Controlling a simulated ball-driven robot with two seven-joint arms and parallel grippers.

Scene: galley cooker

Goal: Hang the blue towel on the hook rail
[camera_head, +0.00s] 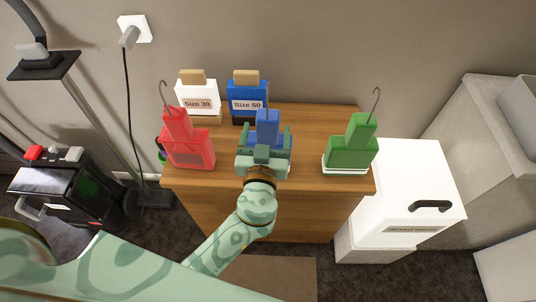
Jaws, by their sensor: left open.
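A blue piece (267,121) with a thin wire hook at its top stands on the wooden cabinet, shaped like the red and green pieces beside it; it does not clearly look like a towel. My left gripper (263,150) is open in front of the blue piece, over the cabinet top, and hides its lower part. I cannot tell whether the fingers touch it or stand around it. My left arm comes in from the lower left. No hook rail can be made out. My right gripper is not in view.
A red hooked piece (188,146) and a green one (351,147) stand left and right on the cabinet (225,204). Behind are white "Size 30" (198,92) and blue "Size 50" (246,94) containers. A white box (412,185) stands right; a black machine (75,190) left.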

